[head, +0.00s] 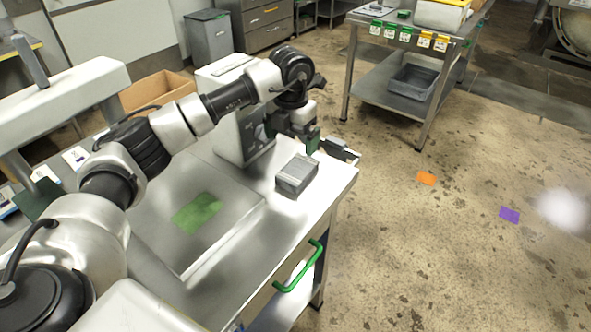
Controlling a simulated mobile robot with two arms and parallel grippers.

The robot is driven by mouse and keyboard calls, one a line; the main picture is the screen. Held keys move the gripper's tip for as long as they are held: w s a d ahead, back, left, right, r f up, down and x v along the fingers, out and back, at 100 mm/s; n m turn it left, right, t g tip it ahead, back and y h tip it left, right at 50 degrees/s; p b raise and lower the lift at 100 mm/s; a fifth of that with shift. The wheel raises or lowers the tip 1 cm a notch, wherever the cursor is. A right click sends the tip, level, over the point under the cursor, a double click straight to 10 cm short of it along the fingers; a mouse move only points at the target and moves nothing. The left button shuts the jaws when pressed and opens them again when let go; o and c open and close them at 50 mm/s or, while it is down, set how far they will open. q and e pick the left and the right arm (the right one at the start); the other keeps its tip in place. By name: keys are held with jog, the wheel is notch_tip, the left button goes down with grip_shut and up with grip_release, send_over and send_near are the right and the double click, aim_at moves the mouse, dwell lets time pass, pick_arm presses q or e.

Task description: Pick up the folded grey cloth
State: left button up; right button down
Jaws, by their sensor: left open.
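A grey block-shaped item (297,175), which looks like the folded grey cloth, lies near the right end of the steel worktop (250,232). My left arm reaches in from the left across the worktop. My left gripper (332,146) is open and empty, behind and slightly right of the grey item in the picture. It appears above the worktop's far right corner, apart from the item. My right gripper is not in view.
A white machine (232,130) stands just left of the grey item. A green patch (197,212) marks the worktop. A green handle (301,268) juts from the front edge. Open floor lies right, before a steel cart (385,97).

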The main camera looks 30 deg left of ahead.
aim_at(295, 171)
pick_arm(q)
jog(key=f, duration=0.3)
jog(key=shift+s+d+f, duration=0.2)
jog(key=shift+s+d, duration=0.15)
jog(key=shift+w+a+f, duration=0.1)
jog(key=shift+f, duration=0.25)
jog(key=f, duration=0.1)
jog(key=f+p, duration=0.1)
jog(key=f, duration=0.2)
jog(key=shift+d+f, duration=0.1)
jog(key=shift+d, duration=0.2)
jog(key=shift+w+f, duration=0.1)
jog(key=shift+f, duration=0.35)
jog(key=shift+c, duration=1.3)
jog(key=c, duration=0.7)
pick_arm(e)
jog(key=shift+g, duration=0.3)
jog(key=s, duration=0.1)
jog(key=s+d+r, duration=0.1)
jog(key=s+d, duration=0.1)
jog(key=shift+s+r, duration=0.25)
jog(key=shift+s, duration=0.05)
